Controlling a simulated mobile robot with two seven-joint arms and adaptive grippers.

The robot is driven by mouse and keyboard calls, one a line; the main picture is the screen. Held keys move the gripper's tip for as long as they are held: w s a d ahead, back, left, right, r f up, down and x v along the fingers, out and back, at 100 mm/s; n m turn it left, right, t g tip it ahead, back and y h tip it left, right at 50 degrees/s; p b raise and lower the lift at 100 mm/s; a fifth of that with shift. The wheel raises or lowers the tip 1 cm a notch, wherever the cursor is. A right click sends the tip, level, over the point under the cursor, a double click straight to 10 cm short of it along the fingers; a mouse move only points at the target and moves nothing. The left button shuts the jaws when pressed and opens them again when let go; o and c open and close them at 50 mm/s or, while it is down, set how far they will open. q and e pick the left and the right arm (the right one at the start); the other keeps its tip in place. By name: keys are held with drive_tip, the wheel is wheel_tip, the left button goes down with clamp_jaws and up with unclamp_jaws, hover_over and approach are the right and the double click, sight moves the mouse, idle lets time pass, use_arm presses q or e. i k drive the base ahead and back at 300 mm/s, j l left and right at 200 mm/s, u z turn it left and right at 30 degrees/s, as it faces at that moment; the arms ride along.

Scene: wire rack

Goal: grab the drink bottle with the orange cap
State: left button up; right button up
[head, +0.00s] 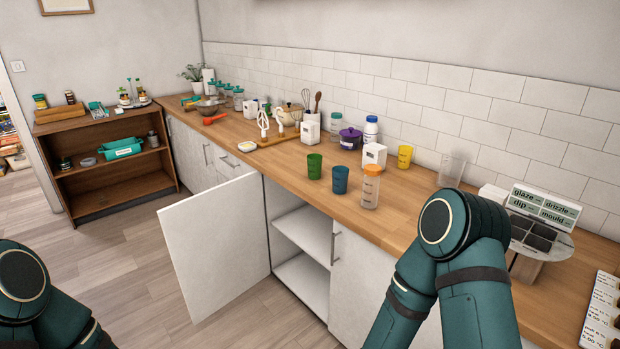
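A clear drink bottle (370,191) with an orange cap stands upright on the wooden counter near its front edge. A blue cup stands just left of it, close by. Neither gripper is in view; only bent parts of my two teal arms show, one at the lower left and one at the lower right. The right arm's raised joint is to the right of the bottle in the picture. Nothing hides the bottle.
Near the bottle are the blue cup (340,180), a green cup (314,166), a white box (374,155) and a yellow cup (404,157). A clear cup (451,171) stands further right. Below, a cabinet door (215,245) hangs open over the floor.

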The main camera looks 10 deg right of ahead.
sight(370, 188)
drive_tip(key=i+j+u, duration=0.25)
drive_tip(key=i, duration=0.4)
drive_tip(key=i+u, duration=0.25)
drive_tip(key=i, duration=0.4)
drive_tip(key=i+z, duration=0.2)
drive_tip(key=z, duration=0.25)
drive_tip(key=i+j+z, duration=0.15)
drive_tip(key=z, duration=0.25)
drive_tip(key=i+j+z, duration=0.2)
drive_tip(key=z, duration=0.25)
drive_tip(key=i+j+z, duration=0.1)
drive_tip(key=z, duration=0.4)
drive_tip(key=i+j+z, duration=0.1)
drive_tip(key=z, duration=0.35)
drive_tip(key=j+z, duration=0.2)
drive_tip(key=z, duration=0.3)
drive_tip(key=i+j, duration=0.05)
